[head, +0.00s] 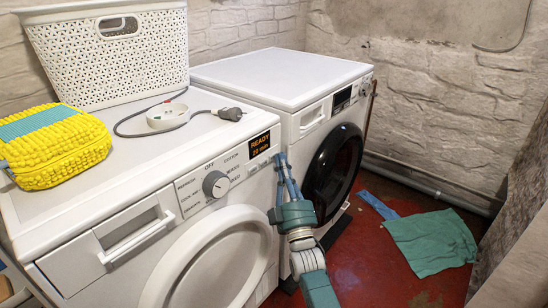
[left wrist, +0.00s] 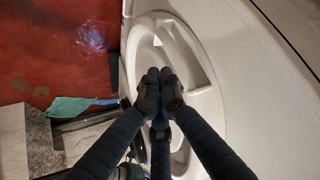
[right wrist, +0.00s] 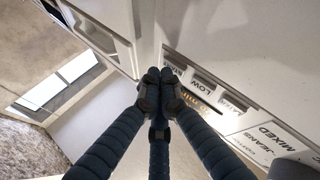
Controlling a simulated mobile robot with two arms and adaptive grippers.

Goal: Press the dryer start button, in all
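The white dryer (head: 130,215) stands front left. Its panel carries a dial (head: 216,184), a lit display reading "READY 20 min" (head: 260,143) and labelled buttons below the display. My right gripper (head: 281,158) is at the right end of this panel, its fingers closed together and empty. In the right wrist view its fingertips (right wrist: 160,78) lie close to the row of buttons (right wrist: 195,82), covering part of it; I cannot tell if they touch. My left gripper (left wrist: 159,78) is outside the head view. Its fingers are closed and empty in front of a round white door (left wrist: 205,105).
A second white machine with a dark round door (head: 333,175) stands right of the dryer. Green cloth (head: 432,243) lies on the red floor.

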